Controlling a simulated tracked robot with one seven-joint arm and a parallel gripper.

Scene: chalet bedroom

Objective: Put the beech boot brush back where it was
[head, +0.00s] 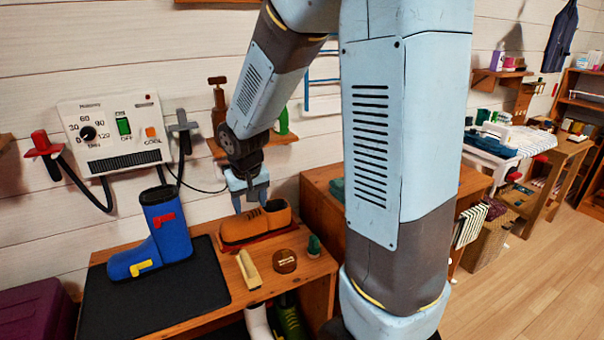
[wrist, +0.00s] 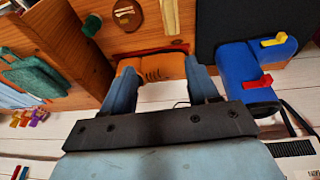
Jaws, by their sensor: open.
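The pale block (head: 248,269), which looks like the beech boot brush, lies on the wooden bench top between the black mat and a round brown tin (head: 284,261). It also shows at the top of the wrist view (wrist: 170,15). My gripper (head: 251,206) is open and points down at an orange-brown shoe (head: 268,224), which sits on a red base at the back of the bench. In the wrist view my fingers (wrist: 162,76) stand apart with the shoe seen between them. I cannot tell whether they touch it. The brush is apart from my gripper, nearer the bench's front.
A blue boot (head: 165,235) stands on the black mat (head: 205,290). A small green item (head: 313,246) stands right of the tin. A boot dryer (head: 115,132) with hoses hangs on the wall behind. A wall shelf (head: 270,142) is close beside my arm.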

